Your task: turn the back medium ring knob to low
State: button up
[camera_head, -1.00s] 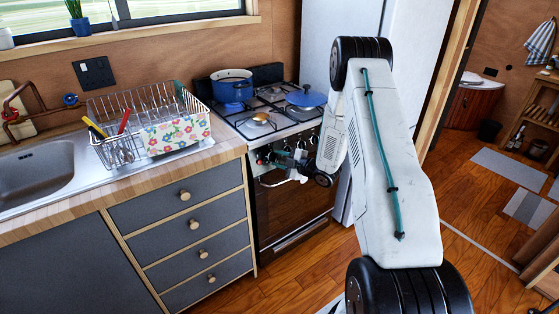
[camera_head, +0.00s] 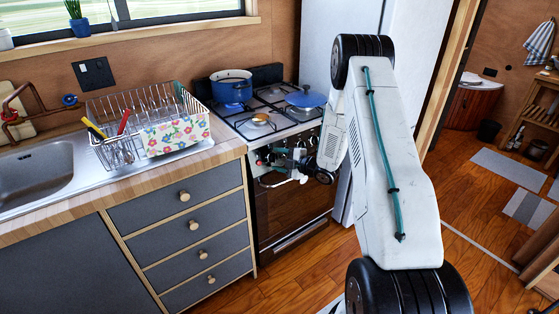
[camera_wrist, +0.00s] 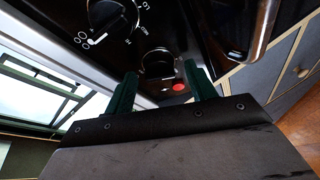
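The stove's dark front panel (camera_wrist: 205,30) carries black knobs. In the wrist view one knob (camera_wrist: 157,64) lies between and just ahead of my fingertips; whether they touch it I cannot tell. A second knob (camera_wrist: 112,20), marked LO, MED and HI, is at upper left, outside the fingers. I cannot tell which ring each knob serves. My gripper (camera_wrist: 160,72) is open, its two green fingers apart with nothing held. In the head view my gripper (camera_head: 268,157) is at the left part of the stove front, and my wrist hides part of the panel.
The oven handle (camera_wrist: 262,28) runs close to my gripper. A red button (camera_wrist: 178,87) is beside the nearer knob. The counter with a dish rack (camera_head: 150,110) is to the left.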

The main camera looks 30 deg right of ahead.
jog(key=v, duration=0.8)
jog(key=shift+w, duration=0.1)
dwell(0.5)
